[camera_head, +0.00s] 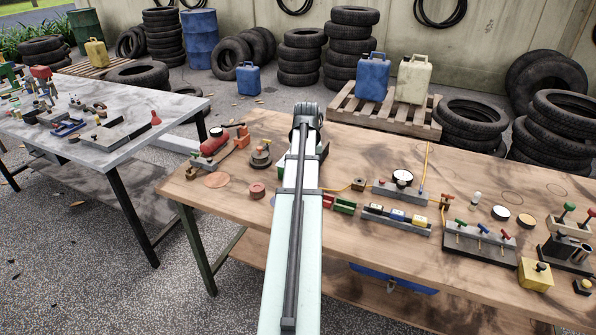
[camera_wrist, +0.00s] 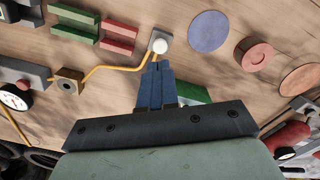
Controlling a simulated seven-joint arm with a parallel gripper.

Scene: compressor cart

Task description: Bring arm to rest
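My arm (camera_head: 295,225) reaches out over the wooden workbench (camera_head: 232,206) in the head view, and it hides my gripper there. In the wrist view, my gripper (camera_wrist: 154,68) has blue fingers that lie side by side with no clear gap, and nothing shows between them. The fingertips point at a small grey block with a white round knob (camera_wrist: 160,46). The tips look close to this block; I cannot tell whether they touch it. A yellow cable (camera_wrist: 112,66) runs to the block.
A red round piece (camera_wrist: 253,54), a blue disc (camera_wrist: 209,32) and green and red blocks (camera_wrist: 118,38) lie around the fingers. A second table (camera_head: 119,150) is at left, with floor between.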

